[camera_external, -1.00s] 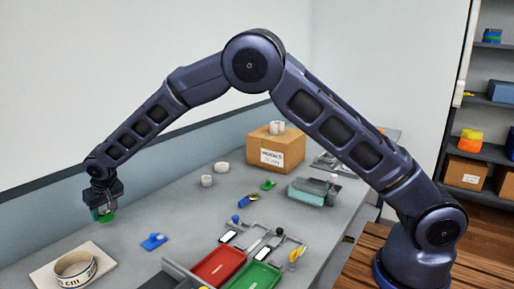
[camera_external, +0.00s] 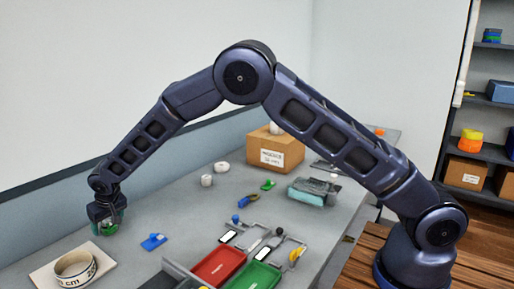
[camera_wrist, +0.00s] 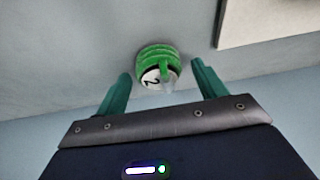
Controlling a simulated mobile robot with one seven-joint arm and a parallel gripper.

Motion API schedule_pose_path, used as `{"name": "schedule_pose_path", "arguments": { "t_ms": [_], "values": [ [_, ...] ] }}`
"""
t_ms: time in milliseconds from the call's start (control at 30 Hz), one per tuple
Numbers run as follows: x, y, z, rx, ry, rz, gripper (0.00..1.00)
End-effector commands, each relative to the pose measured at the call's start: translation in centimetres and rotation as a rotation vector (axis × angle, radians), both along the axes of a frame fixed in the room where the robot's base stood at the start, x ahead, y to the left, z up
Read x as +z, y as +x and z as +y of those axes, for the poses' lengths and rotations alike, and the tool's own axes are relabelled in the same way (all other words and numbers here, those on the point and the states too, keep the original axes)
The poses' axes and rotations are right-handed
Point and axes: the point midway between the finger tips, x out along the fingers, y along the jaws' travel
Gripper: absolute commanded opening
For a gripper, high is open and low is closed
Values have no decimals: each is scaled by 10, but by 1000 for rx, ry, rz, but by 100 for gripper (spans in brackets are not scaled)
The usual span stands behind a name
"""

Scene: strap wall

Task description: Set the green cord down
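The green cord (camera_wrist: 157,52) is a small coil with a round white label marked 2. In the wrist view it lies between and just beyond my fingertips, with a gap showing on either side. It seems to rest on the grey bench, but its underside is hidden. My gripper (camera_external: 107,228) is low over the far left part of the bench, pointing down, its two green fingers spread apart. In the external view the cord is hard to tell from the green fingers.
A white plate with a ring-shaped roll (camera_external: 75,267) lies in front of my gripper. A blue item (camera_external: 153,242) lies to its right. Red (camera_external: 220,267) and green (camera_external: 254,277) trays are further right. The wall runs close behind.

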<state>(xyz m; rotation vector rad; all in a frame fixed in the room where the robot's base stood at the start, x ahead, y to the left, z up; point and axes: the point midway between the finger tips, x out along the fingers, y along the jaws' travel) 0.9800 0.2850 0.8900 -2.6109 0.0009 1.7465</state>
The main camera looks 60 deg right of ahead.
Motion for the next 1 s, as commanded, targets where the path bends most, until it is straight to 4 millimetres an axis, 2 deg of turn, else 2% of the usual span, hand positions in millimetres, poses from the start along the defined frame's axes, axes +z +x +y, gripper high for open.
{"name": "schedule_pose_path", "arguments": {
  "t_ms": [267, 433, 800, 1000],
  "values": [
    [1, 0, 0, 0, 0, 0, 70],
    [13, -4, 0, 0, 1, -1, 70],
    [75, -29, 1, 2, 1, -2, 70],
    [101, -40, 1, 0, 1, -2, 70]
  ]
}}
